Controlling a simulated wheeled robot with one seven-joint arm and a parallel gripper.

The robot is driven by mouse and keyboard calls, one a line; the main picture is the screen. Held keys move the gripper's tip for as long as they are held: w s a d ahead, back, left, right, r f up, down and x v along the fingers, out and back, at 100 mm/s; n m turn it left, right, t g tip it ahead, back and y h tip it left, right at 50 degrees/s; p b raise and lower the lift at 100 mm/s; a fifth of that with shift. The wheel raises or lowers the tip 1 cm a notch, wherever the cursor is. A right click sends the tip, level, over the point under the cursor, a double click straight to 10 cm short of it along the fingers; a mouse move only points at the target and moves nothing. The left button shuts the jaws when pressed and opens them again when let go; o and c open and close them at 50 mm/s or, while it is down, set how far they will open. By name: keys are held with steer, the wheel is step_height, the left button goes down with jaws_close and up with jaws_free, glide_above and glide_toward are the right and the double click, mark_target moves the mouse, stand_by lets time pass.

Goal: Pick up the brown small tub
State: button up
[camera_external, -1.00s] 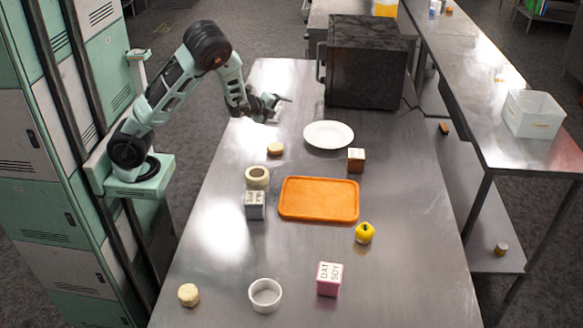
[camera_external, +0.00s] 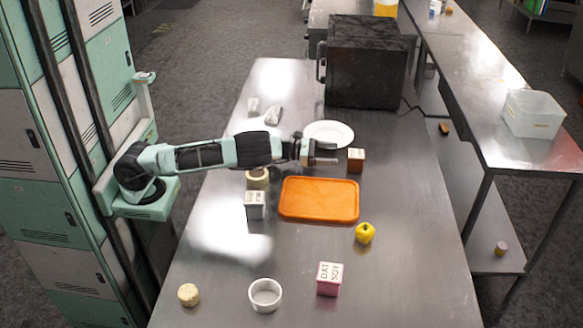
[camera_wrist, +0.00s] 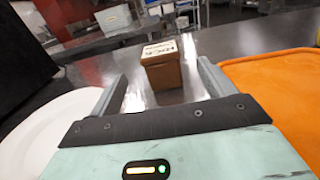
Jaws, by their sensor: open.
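The brown small tub (camera_external: 356,161) stands upright on the steel table, right of the white plate and above the orange tray's right end. In the wrist view the tub (camera_wrist: 162,75) shows a pale top with dark lettering, ahead of and between my finger ends. My gripper (camera_external: 329,153) is open and empty, low over the table to the left of the tub and pointing towards it. A gap shows between the fingertips and the tub in the external view.
The white plate (camera_external: 329,133) and orange tray (camera_external: 319,214) lie on either side of my gripper. A dark oven (camera_external: 366,62) stands behind. A tape-like ring (camera_external: 257,179), white box (camera_external: 254,206), yellow fruit (camera_external: 364,233) and pink box (camera_external: 329,279) are nearer. Table right of the tub is clear.

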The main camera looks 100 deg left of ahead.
mark_target(361, 154)
steer(key=w+p, duration=0.2)
steer(key=w, duration=0.9)
steer(key=shift+w+f, duration=0.15)
steer(key=c, duration=1.2)
